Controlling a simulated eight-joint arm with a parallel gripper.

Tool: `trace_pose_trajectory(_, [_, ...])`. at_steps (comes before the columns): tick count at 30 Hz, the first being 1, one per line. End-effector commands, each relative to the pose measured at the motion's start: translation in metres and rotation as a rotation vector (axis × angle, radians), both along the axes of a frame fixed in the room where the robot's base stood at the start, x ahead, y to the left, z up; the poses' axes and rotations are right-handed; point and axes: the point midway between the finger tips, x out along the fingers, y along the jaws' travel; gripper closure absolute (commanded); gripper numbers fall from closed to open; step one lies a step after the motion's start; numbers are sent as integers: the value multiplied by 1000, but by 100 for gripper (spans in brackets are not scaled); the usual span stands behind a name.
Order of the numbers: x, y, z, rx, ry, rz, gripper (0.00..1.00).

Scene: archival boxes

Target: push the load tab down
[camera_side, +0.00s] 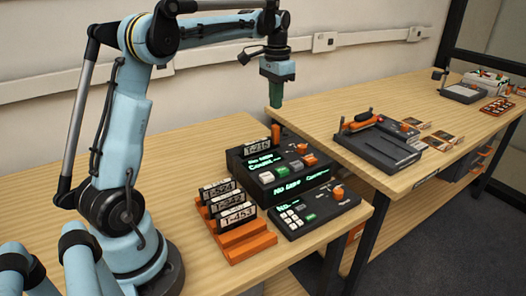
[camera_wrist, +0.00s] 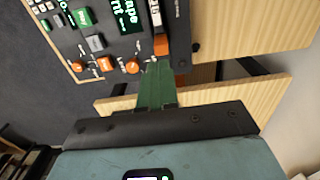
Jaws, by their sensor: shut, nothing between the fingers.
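The load tab looks to be the small upright orange piece (camera_side: 275,133) at the back of the black console (camera_side: 240,160). In the wrist view an orange block (camera_wrist: 161,45) at the console's edge seems to be the same tab. A cartridge labelled T-215 (camera_side: 257,146) stands in the console beside it. My gripper (camera_side: 276,104) is above the tab, pointing down, with its green fingers shut and empty. In the wrist view the finger tips (camera_wrist: 157,68) appear just beside the orange block; I see no clear contact, and a gap shows in the side view.
An orange rack (camera_side: 247,247) holds labelled cartridges in front of the console. The console has lit screens, buttons and orange knobs (camera_side: 309,160). A second table to the right carries a dark device with an orange handle (camera_side: 372,140). A gap separates the tables.

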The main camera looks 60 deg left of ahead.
Motion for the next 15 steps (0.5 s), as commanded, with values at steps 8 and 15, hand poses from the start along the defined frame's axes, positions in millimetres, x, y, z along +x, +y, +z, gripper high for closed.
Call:
trace_pose_trajectory(8, [0, 0, -39, 0, 0, 0, 100])
trace_pose_trajectory(15, [0, 0, -53, 0, 0, 0, 100])
